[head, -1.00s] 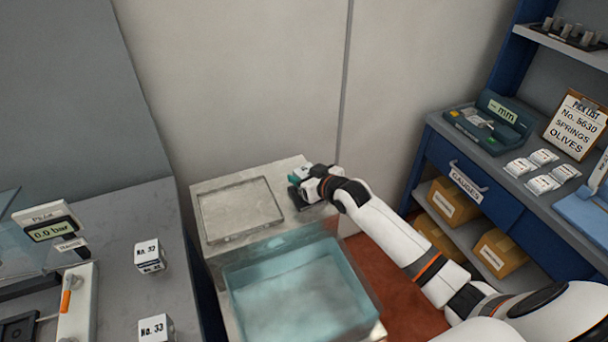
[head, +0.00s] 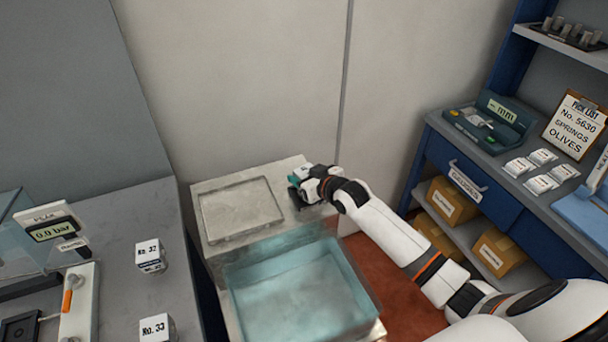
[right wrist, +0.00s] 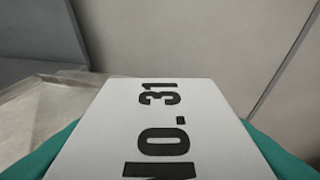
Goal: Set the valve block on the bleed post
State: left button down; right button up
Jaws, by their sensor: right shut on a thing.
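My right gripper (head: 298,186) is over the back right corner of a pale stone-topped stand. In the right wrist view its teal fingers stand on both sides of a white block marked No. 31 (right wrist: 155,125), and it is shut on that block. The head view shows little of the block behind the gripper. No label calls it the valve block. I cannot make out a bleed post; a small dark part shows under the gripper. My left gripper is not in view.
The stand has a shallow tray recess (head: 241,208) and a bluish clear-walled basin (head: 300,295). On the left grey bench are white blocks No. 32 (head: 149,256) and No. 33 (head: 157,328), and a gauge reading 0.0 bar (head: 53,231). A blue shelf unit (head: 455,172) stands right.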

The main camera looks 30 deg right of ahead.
jog(key=shift+r, duration=0.15)
dwell(0.4)
jog(key=shift+f, duration=0.6)
dwell(0.4)
jog(key=o, duration=1.1)
jog(key=shift+s+f, duration=0.1)
jog(key=shift+f, duration=0.05)
jog(key=shift+s+d+r+p, duration=0.1)
jog(key=shift+s+r+p, duration=0.3)
jog(key=shift+p, duration=0.25)
jog(key=p+v, duration=0.4)
jog(key=shift+s+r, duration=0.1)
jog(key=shift+s, duration=0.3)
jog(key=p+v, duration=0.2)
jog(key=shift+s+d+r+p, duration=0.1)
jog(key=shift+s+r+p, duration=0.05)
jog(key=shift+s+p, duration=0.2)
jog(key=shift+p+v, duration=0.6)
jog(key=shift+v, duration=0.6)
